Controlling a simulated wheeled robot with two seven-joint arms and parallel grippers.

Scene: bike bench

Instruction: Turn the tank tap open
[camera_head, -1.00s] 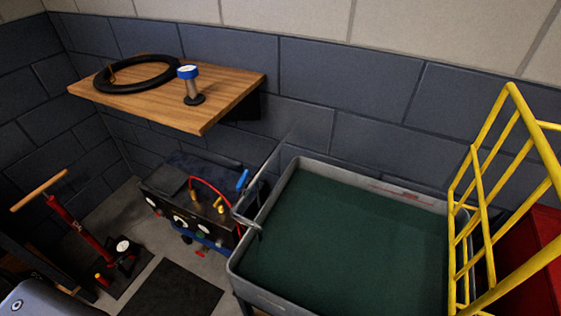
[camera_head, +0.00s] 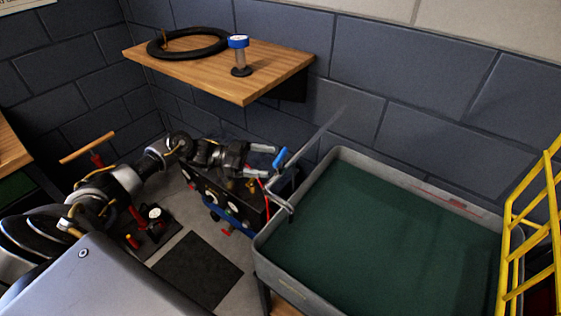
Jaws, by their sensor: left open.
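The tank tap has a small blue handle (camera_head: 281,157) and a grey bent spout (camera_head: 283,204) at the left edge of the tank (camera_head: 335,156). The tank is a grey tub with a dark green inside. My left gripper (camera_head: 269,161) is open, its fingers pointing right toward the blue handle. The fingertips are very close to the handle; I cannot tell whether they touch it. Nothing shows between the fingers. My right gripper is not in view.
A wooden shelf (camera_head: 215,75) on the wall holds a black tyre (camera_head: 188,44) and a blue-topped cylinder (camera_head: 239,55). A dark machine with dials (camera_head: 232,207) stands below my left arm.

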